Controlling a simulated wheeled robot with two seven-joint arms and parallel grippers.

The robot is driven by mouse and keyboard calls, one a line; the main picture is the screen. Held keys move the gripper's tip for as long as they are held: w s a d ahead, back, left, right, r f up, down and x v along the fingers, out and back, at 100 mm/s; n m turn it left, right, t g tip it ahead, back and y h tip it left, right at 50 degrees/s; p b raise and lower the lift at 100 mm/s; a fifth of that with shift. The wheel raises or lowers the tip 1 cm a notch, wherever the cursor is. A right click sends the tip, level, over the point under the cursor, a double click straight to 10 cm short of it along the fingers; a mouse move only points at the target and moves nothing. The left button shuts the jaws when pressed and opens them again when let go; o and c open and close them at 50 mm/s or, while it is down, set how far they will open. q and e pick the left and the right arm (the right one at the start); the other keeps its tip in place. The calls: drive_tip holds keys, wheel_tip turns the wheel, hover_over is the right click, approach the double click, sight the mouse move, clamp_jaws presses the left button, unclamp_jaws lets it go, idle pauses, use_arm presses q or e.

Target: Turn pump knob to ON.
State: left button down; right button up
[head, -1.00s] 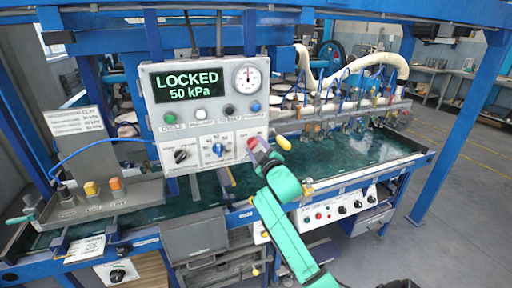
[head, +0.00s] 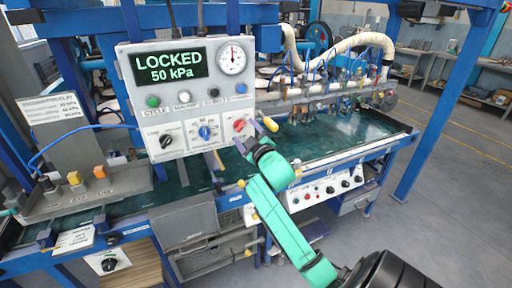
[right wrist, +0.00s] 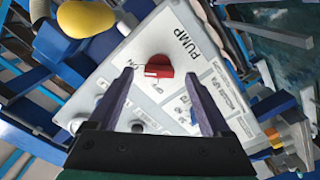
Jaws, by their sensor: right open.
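The pump knob is a red knob (head: 239,126) at the lower right of the grey control panel (head: 130,100). In the right wrist view the red knob (right wrist: 158,63) sits beside the word PUMP, and I cannot surely tell which mark it points to. My right gripper (head: 245,139) is at the panel's lower right corner, in front of the knob. In the right wrist view my right gripper (right wrist: 159,74) is open, with one finger on each side of the knob and gaps visible between. My left gripper is not in view.
The panel's display (head: 168,65) reads LOCKED 50 kPa, beside a round gauge (head: 232,60). A black knob (head: 166,141) and a blue knob (head: 205,132) sit left of the red one. A yellow-ended part (head: 270,124) is close to the right of my gripper.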

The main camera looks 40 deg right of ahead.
drive_tip(key=b+v, duration=0.3)
drive_tip(key=v, duration=0.9)
drive_tip(key=shift+f, duration=0.1)
wheel_tip(320, 180, down, 30)
drive_tip(key=w+m+g+y, duration=0.1)
drive_tip(key=w+g+y, duration=0.15)
drive_tip(key=g, duration=0.35)
drive_tip(key=s+a+f+g+y, duration=0.1)
drive_tip(key=s+a+f, duration=0.15)
drive_tip(key=f, duration=0.45)
drive_tip(key=s+a+f+g, duration=0.1)
drive_tip(key=s+a+f, duration=0.15)
drive_tip(key=f, duration=0.45)
drive_tip(key=s+a+f+g+y, duration=0.1)
drive_tip(key=s+a+f+g, duration=0.3)
drive_tip(key=s+f, duration=0.7)
drive_tip(key=s+a+f+m+g+y, duration=0.1)
drive_tip(key=s+a+f+g, duration=0.3)
drive_tip(key=s+f, duration=0.7)
drive_tip(key=s, duration=0.8)
drive_tip(key=shift+a+f+m, duration=0.2)
drive_tip(key=shift+f+m, duration=0.1)
drive_tip(key=shift+f, duration=0.05)
